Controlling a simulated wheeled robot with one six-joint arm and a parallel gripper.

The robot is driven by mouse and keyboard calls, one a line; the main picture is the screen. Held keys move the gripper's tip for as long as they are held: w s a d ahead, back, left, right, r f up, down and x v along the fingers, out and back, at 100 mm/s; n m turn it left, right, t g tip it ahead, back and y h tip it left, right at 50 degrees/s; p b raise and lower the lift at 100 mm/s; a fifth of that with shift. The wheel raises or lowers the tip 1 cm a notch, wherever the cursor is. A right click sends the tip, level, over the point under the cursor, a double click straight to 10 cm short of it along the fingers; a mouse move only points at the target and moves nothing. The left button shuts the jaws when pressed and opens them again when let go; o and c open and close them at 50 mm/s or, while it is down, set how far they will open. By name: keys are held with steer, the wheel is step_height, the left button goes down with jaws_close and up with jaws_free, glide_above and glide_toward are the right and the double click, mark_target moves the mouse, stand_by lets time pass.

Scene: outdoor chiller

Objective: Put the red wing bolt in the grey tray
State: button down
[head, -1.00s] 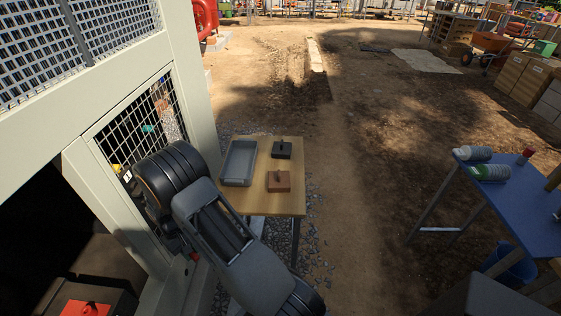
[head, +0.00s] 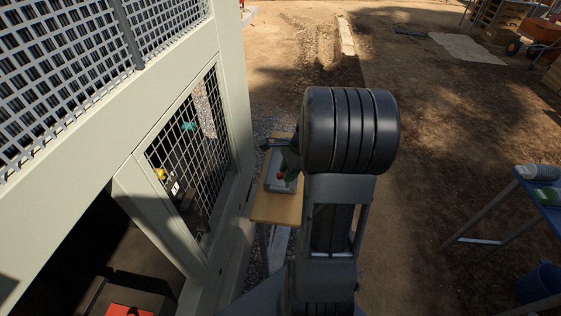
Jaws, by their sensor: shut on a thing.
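The red wing bolt (head: 281,176) shows as a small red spot at the end of my gripper (head: 286,167). My gripper is shut on it and, in this view, overlaps the grey tray. The grey tray (head: 271,184) lies on the small wooden table (head: 276,211) and is partly covered by my gripper and arm. I cannot tell how high the bolt is above the tray floor.
The chiller's pale frame and mesh panel (head: 190,140) stand close on the left of the wooden table. A blue table (head: 548,207) with bottles (head: 543,173) is at the far right. Open dirt ground lies between the tables.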

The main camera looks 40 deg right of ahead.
steer(key=shift+m, duration=0.3)
steer(key=shift+w+d+f+p, duration=0.65)
steer(key=shift+w+d+f, duration=0.5)
steer(key=shift+w+f, duration=0.9)
steer(key=shift+w+d+f+p, duration=0.6)
steer(key=shift+w+d+f, duration=0.6)
steer(key=shift+w+f, duration=0.85)
steer(key=shift+w+d+f+p, duration=0.65)
steer(key=shift+w+d+f, duration=0.5)
steer(key=shift+w+f, duration=0.9)
steer(key=shift+s+f, duration=0.15)
steer(key=shift+f, duration=0.1)
steer(key=c, duration=0.9)
jaws_free()
